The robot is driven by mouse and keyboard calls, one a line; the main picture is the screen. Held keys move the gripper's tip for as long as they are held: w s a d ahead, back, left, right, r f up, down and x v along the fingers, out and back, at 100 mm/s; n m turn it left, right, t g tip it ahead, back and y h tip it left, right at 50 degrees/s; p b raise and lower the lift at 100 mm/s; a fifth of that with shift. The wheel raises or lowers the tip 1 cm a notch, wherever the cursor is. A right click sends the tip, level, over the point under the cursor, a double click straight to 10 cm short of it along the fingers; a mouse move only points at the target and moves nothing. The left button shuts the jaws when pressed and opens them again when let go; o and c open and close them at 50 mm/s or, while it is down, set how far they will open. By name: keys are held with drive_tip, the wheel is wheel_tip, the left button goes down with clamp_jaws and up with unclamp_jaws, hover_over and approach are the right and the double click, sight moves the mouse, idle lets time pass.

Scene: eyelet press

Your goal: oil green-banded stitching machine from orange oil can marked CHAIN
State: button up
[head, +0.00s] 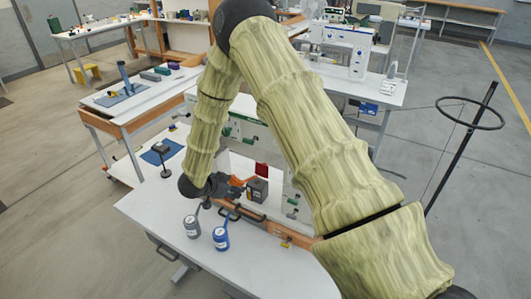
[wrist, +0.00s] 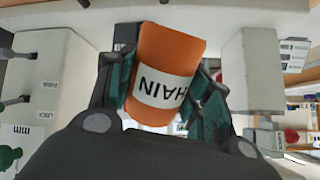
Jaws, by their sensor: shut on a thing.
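The orange oil can (wrist: 168,75) is gripped between the two fingers of my gripper (wrist: 160,100), its white label reading CHAIN upside down in the wrist view. In the head view only a bit of orange (head: 238,181) shows beside my gripper (head: 222,186); my arm hides much of this area. A white stitching machine with green on it (head: 240,130) stands just behind, partly covered by my arm. In the wrist view white machine parts (wrist: 258,75) stand on both sides of the can and above it. The can's spout tip and any oiling point are not visible.
A grey can (head: 192,227) and a blue can (head: 221,238) stand on the white table (head: 255,268) in front. A dark box (head: 257,190) sits close right of my gripper. Another white machine (head: 345,45) stands farther back. The table's front is clear.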

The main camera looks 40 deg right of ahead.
drive_tip(key=shift+r+p, duration=0.8)
drive_tip(key=shift+r, duration=0.5)
